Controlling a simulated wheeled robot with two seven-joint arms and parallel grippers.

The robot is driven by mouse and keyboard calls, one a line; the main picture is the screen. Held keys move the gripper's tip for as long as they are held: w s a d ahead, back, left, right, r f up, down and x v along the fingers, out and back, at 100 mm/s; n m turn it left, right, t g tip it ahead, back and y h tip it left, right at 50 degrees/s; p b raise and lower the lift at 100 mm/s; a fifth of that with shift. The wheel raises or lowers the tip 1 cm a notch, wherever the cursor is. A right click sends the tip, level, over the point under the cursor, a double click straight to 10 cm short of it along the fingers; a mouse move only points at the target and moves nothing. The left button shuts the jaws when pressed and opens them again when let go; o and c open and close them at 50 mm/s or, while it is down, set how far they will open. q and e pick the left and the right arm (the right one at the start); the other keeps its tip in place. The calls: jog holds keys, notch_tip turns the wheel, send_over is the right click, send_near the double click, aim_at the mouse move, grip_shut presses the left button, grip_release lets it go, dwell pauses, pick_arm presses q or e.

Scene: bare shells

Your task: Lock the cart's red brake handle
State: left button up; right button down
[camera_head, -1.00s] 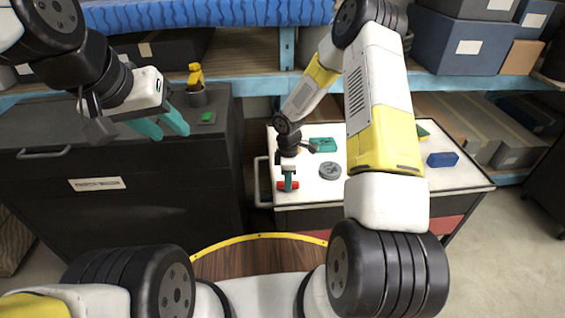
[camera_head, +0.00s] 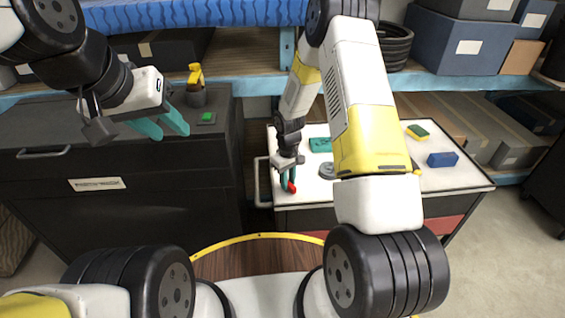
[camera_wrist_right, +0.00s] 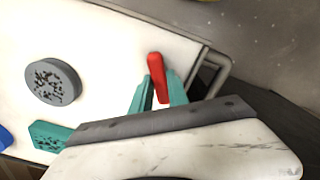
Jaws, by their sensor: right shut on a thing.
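The red brake handle (camera_head: 291,187) is at the front left corner of the white-topped cart (camera_head: 330,190). In the right wrist view the handle (camera_wrist_right: 157,75) stands out between the teal fingers. My right gripper (camera_head: 288,180) is shut on the handle, pointing down over the cart's edge; its fingers also show in the right wrist view (camera_wrist_right: 158,92). The handle's base is hidden by the fingers. My left gripper (camera_head: 168,130) is open and empty, in front of the dark cabinet, far from the cart.
On the cart are a grey round part (camera_wrist_right: 53,81), a teal block (camera_head: 320,145), a blue block (camera_head: 442,159) and a yellow-green sponge (camera_head: 417,132). Shelves with boxes line the back.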

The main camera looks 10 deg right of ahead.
jog(key=m, duration=0.6)
jog(key=shift+w, duration=0.1)
jog(key=shift+m, duration=0.4)
jog(key=c, duration=1.3)
grip_release()
notch_tip(320, 180, up, 8)
jog(key=shift+f, duration=0.1)
